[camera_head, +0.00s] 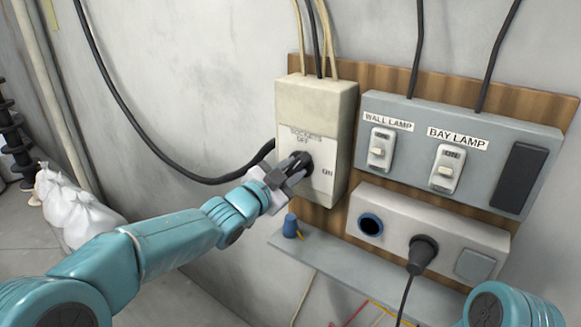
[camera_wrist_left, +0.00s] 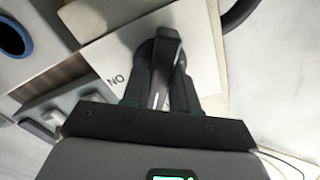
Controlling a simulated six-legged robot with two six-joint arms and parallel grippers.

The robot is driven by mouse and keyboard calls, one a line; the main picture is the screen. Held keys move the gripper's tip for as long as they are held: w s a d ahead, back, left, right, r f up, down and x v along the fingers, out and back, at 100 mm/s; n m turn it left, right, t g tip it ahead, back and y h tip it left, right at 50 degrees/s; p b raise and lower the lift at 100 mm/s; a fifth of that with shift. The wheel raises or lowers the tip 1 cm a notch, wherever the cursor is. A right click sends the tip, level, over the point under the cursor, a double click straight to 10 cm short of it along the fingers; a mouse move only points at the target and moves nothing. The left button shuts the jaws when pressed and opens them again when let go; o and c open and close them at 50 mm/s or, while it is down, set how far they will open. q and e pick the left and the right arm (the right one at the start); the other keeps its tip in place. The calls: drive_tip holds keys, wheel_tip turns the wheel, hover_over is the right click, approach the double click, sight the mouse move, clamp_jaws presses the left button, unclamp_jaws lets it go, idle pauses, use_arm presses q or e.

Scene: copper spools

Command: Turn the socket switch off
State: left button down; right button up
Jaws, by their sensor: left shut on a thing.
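The socket switch is a cream box (camera_head: 318,110) on a wooden board, lettered "SOCKETS OFF" above and "ON" at the right. Its black rotary knob (camera_head: 302,160) sits low on the front; it also shows in the left wrist view as a dark handle (camera_wrist_left: 165,55). My left gripper (camera_head: 291,171) is at the knob, with its fingers shut on the handle, one on each side; it fills the lower middle of the left wrist view (camera_wrist_left: 163,92). The gripper partly hides the knob. A teal part of an arm shows at the lower right, but no right gripper shows.
To the right is a grey panel (camera_head: 480,112) with WALL LAMP (camera_head: 381,148) and BAY LAMP (camera_head: 446,170) switches. Below it are a socket box (camera_head: 400,221) with a black plug (camera_head: 422,254) and a grey shelf (camera_head: 365,266) with a blue object (camera_head: 290,226). A black cable hangs at the left.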

use_arm(q)
drive_tip(key=n, duration=0.1)
drive_tip(key=n+p, duration=0.1)
drive_tip(key=n, duration=0.1)
drive_tip(key=shift+r+n, duration=0.25)
drive_tip(key=shift+n, duration=0.05)
drive_tip(key=shift+n+p, duration=0.55)
drive_tip(key=shift+n, duration=0.95)
drive_tip(key=c, duration=1)
unclamp_jaws()
drive_tip(key=shift+o, duration=0.2)
drive_tip(key=shift+f, duration=0.15)
